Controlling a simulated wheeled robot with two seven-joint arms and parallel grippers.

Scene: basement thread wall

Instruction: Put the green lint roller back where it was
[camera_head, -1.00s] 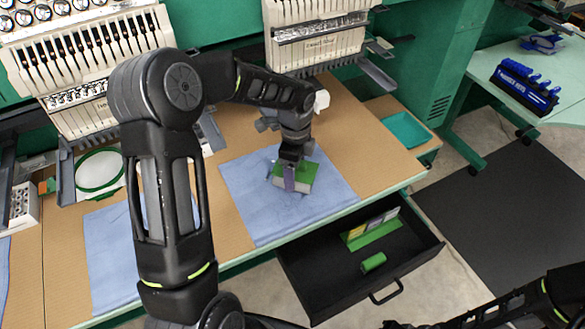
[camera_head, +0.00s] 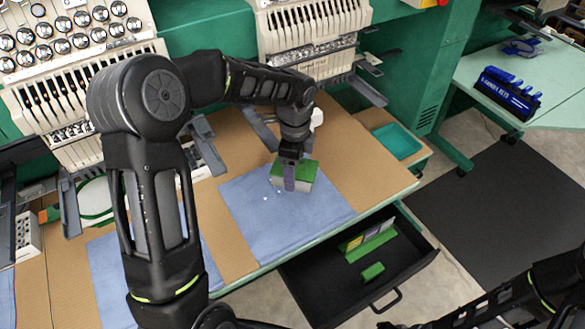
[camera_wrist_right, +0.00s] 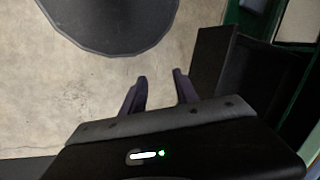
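My left gripper (camera_head: 290,178) is over the blue cloth (camera_head: 245,225) on the workbench. It is on a green-topped block with pale grey sides (camera_head: 303,185); one purple finger lies across the near side, the other is hidden. A small green piece (camera_head: 372,272) lies in the open black drawer (camera_head: 325,299). I cannot tell for certain which of these two is the lint roller. Beside the small piece is a green stand (camera_head: 370,246) with yellow and white items. My right gripper (camera_wrist_right: 160,75) is open and empty above the floor in the right wrist view.
A few white specks (camera_head: 265,197) lie on the cloth. Embroidery machines (camera_head: 312,35) stand along the bench's back. A teal tray (camera_head: 398,141) is at the bench's right. A blue rack (camera_head: 507,93) stands on the side table. The dark floor mat (camera_head: 520,205) is clear.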

